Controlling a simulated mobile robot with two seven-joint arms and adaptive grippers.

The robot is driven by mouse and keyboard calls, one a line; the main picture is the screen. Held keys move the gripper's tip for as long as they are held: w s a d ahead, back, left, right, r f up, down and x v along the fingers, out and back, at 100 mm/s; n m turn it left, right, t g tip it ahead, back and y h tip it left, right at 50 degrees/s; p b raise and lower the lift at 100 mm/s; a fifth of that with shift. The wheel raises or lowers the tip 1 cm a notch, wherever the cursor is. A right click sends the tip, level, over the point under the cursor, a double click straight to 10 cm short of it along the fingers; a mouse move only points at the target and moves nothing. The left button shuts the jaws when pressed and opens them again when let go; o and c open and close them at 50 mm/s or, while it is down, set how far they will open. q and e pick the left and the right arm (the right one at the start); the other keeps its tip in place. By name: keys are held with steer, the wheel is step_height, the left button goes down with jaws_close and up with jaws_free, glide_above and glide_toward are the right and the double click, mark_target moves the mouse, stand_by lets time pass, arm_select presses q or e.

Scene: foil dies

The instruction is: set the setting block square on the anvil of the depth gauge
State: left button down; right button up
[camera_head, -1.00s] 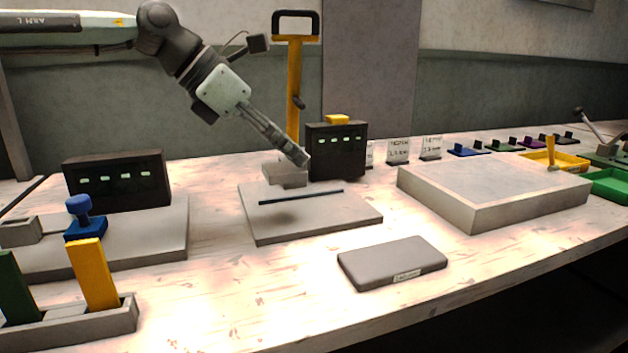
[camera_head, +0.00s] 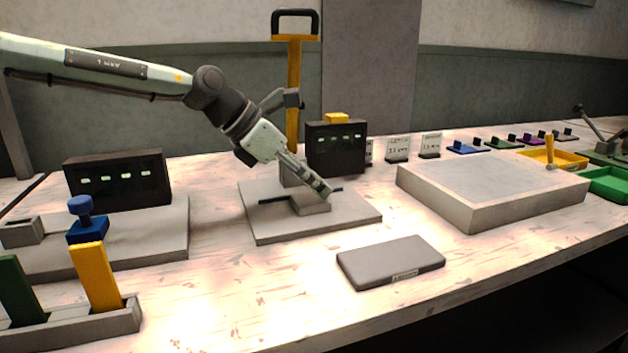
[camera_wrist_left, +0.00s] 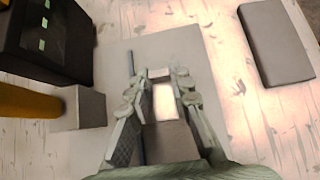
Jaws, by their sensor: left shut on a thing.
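My left gripper (camera_head: 322,192) reaches down over the middle plate and is shut on a grey block, likely the setting block (camera_head: 312,205). The left wrist view shows this block (camera_wrist_left: 166,108) between the two fingers (camera_wrist_left: 163,95). A black display box (camera_head: 335,155) stands behind the plate. My right gripper is out of view.
A flat grey case (camera_head: 391,263) lies in front. A large grey slab (camera_head: 480,205) is to the right. At left stand another display box (camera_head: 118,180), a blue knobbed piece (camera_head: 84,228) and a rack with a yellow strip (camera_head: 95,276). The front middle of the table is clear.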

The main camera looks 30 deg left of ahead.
arm_select(q)
steer(key=c, duration=1.4)
jaws_free()
steer(key=shift+o, duration=0.2)
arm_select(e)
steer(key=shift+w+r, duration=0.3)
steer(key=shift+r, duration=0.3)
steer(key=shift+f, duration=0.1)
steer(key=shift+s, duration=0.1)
